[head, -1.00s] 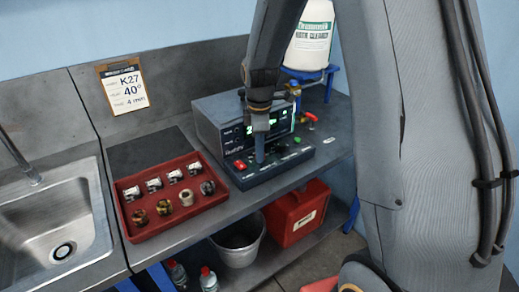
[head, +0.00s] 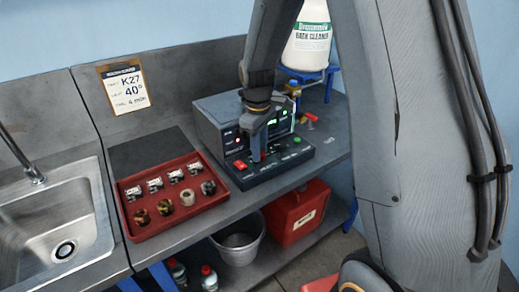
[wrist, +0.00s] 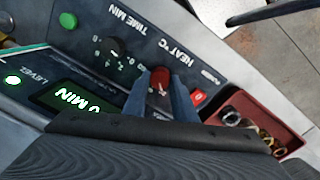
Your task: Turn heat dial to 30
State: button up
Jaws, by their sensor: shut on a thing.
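The heat dial (wrist: 160,82) is a red knob under the "HEAT °C" label in the wrist view. Its pointer mark is too small to read. My gripper (wrist: 160,97) is shut on it, one finger on each side. In the head view my gripper (head: 257,155) points down at the front panel of the control box (head: 222,128), and the dial is mostly hidden. The time dial (wrist: 112,52) is dark and stands beside it. The green display (wrist: 75,103) reads "0 MIN" in its visible part.
A red power switch (wrist: 199,97) is close beside my gripper. Green buttons sit on the panel. A red tray (head: 150,232) with several small parts lies left of the box. A card (head: 123,87) on the wall reads K27, 40°, 4 min. A sink (head: 55,215) is at left.

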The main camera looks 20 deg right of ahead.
dwell(0.4)
jog(key=o, duration=1)
jog(key=shift+o, duration=0.2)
jog(key=shift+r, duration=0.15)
jog(key=shift+s+a+r+b, duration=0.1)
jog(key=shift+r+b, duration=0.45)
jog(key=shift+r, duration=1.35)
jog(key=shift+a+r+b, duration=0.1)
jog(key=shift+r+b, duration=0.45)
jog(key=shift+r, duration=1.35)
